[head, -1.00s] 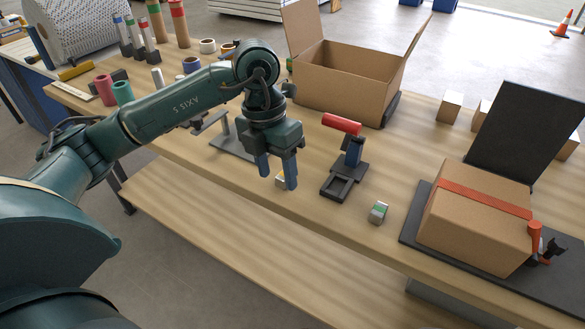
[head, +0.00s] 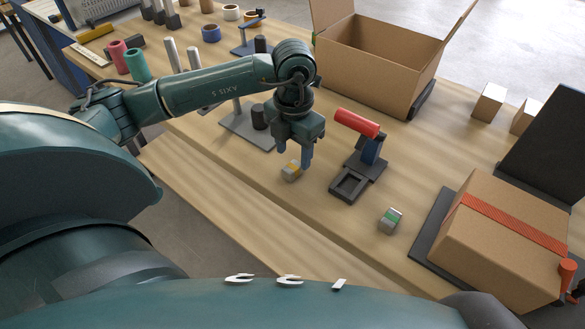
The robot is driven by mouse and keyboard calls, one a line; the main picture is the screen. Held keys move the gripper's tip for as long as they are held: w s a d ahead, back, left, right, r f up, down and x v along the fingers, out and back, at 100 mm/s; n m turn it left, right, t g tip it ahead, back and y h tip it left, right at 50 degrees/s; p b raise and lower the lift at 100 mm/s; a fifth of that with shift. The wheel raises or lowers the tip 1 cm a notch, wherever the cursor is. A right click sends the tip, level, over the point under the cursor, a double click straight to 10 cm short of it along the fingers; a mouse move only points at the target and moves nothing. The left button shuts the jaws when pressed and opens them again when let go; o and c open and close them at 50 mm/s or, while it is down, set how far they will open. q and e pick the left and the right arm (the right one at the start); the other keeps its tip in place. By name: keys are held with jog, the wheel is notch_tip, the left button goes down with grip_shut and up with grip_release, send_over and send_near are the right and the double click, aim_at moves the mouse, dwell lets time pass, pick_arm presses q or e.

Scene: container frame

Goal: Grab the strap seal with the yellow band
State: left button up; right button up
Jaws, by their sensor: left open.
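The strap seal with the yellow band (head: 291,171) is a small grey metal piece on the wooden table in the head view, near the table's front edge. My left gripper (head: 294,158) is open with its fingers pointing down, just above and behind the seal. I cannot tell whether the fingers touch it. Another strap seal, with a green band (head: 391,220), lies further right on the table. My right gripper is not in view.
A black stand with a red-handled tool (head: 357,123) stands right of the gripper. A strapped carton (head: 505,235) sits on a dark plate at right. An open carton (head: 375,70) is behind. Bare table lies between the seals and the front edge.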

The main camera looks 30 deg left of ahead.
aim_at(292, 166)
pick_arm(q)
jog(key=shift+w+a+f+p, duration=0.1)
jog(key=shift+f+p, duration=0.15)
jog(key=shift+f, duration=1.1)
jog(key=shift+w+a+f+p, duration=0.1)
jog(key=shift+f+p, duration=0.15)
jog(key=shift+f, duration=1.1)
jog(key=shift+c, duration=0.5)
jog(key=c, duration=1)
jog(key=shift+o, duration=0.2)
jog(key=shift+r, duration=0.2)
